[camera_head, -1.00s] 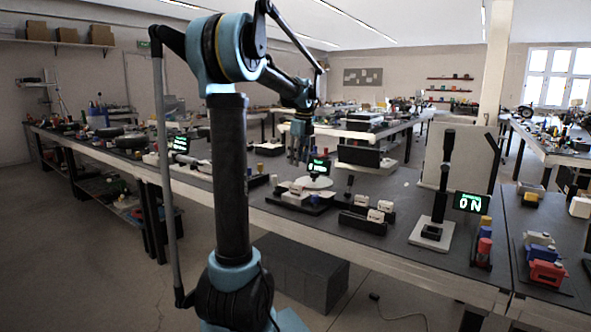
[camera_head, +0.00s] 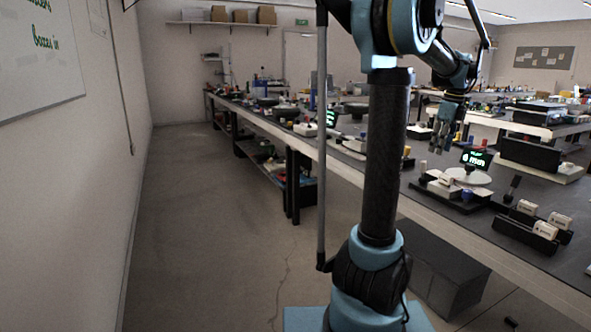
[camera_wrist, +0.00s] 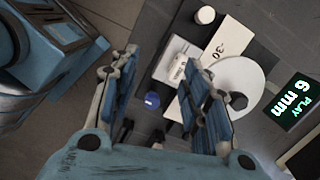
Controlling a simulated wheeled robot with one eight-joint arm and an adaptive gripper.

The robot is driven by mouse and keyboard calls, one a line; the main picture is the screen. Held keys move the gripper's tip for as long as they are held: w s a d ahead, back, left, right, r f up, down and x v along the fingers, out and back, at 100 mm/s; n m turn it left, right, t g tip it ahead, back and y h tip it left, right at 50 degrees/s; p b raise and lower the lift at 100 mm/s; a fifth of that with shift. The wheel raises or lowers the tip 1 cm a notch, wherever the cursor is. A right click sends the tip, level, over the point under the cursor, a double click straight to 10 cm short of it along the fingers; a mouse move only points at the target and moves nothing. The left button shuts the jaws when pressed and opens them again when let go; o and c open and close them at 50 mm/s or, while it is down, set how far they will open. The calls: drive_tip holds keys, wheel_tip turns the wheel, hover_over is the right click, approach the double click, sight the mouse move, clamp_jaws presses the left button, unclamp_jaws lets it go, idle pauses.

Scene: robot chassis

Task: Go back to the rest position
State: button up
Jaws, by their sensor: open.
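My gripper (camera_head: 442,138) hangs from my arm above the long workbench (camera_head: 440,214) in the head view, fingers pointing down. In the wrist view my gripper (camera_wrist: 165,100) has its fingers spread wide with nothing between them. Below it on the bench are a white block device with a "30" label (camera_wrist: 218,55), a white round plate (camera_wrist: 240,84) and a display reading "PLAY 6 mm" (camera_wrist: 297,103). The fingers look apart from these things. The same round plate (camera_head: 470,177) and display (camera_head: 477,158) show in the head view.
Black holders with white blocks (camera_head: 537,226) sit on the bench at right. A dark box (camera_head: 440,262) stands on the floor by the bench. Open floor (camera_head: 215,230) lies at left, between the bench and a wall with a whiteboard (camera_head: 38,55).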

drive_tip(key=s+a+f+n, duration=0.3)
drive_tip(key=a+n, duration=0.2)
drive_tip(key=a, duration=0.3)
drive_tip(key=s+a+f+n, duration=0.2)
drive_tip(key=s+a+n, duration=0.15)
drive_tip(key=a, duration=0.45)
drive_tip(key=s+a+f+n, duration=0.2)
drive_tip(key=a+f+n, duration=0.1)
drive_tip(key=a+n, duration=0.4)
drive_tip(key=s+a+f+n+t, duration=0.1)
drive_tip(key=s+a+f+n, duration=1.1)
drive_tip(key=s+f+n, duration=0.1)
wheel_tip(320, 180, down, 2)
drive_tip(key=shift+s+f, duration=0.1)
drive_tip(key=shift+s, duration=0.35)
drive_tip(key=shift+c, duration=1.2)
drive_tip(key=shift+d, duration=0.1)
